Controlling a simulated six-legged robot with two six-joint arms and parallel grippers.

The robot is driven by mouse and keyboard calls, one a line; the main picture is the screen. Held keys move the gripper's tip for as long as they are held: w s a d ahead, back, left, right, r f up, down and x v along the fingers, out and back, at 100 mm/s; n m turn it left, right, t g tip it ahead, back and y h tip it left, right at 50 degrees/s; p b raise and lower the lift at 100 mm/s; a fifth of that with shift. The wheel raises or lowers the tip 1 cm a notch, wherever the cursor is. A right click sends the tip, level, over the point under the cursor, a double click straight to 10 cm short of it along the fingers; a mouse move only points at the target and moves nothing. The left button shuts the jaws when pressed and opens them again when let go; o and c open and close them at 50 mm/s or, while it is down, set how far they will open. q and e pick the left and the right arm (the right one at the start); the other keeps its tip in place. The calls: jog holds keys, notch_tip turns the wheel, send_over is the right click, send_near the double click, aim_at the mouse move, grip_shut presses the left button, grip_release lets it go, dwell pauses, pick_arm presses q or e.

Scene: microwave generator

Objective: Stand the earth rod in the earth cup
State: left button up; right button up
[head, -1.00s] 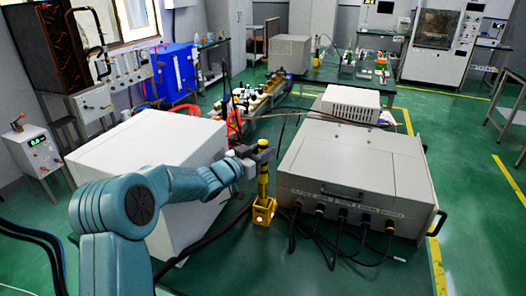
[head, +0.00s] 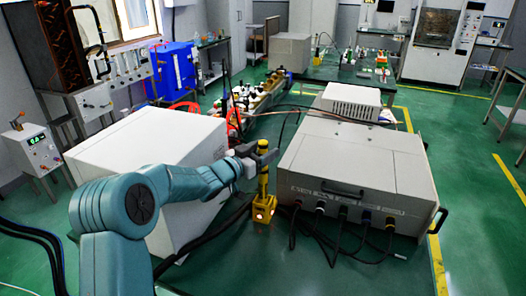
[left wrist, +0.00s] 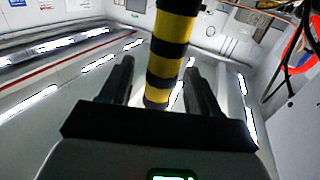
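The earth rod (head: 263,182) is yellow with black bands. In the head view it stands about upright, its lower end at the yellow earth cup (head: 264,214), and it looks set in the cup's top. The cup stands on the green floor between two grey cabinets. My left gripper (head: 262,155) is at the upper part of the rod. In the left wrist view the banded rod (left wrist: 166,70) passes between my two dark fingers (left wrist: 160,85), with gaps showing beside it, so the gripper is open around it. The cup is hidden there. My right gripper is out of view.
A white cabinet (head: 150,165) stands on the left, close to my left arm. A grey generator box (head: 355,170) with cables at its front stands right of the cup. Black cables lie on the floor around the cup.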

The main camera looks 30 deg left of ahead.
pick_arm(q)
jog(key=shift+s+a, duration=0.1)
jog(key=shift+s, duration=0.1)
jog(key=s+b, duration=0.1)
jog(key=s, duration=0.6)
jog(key=shift+a, duration=0.45)
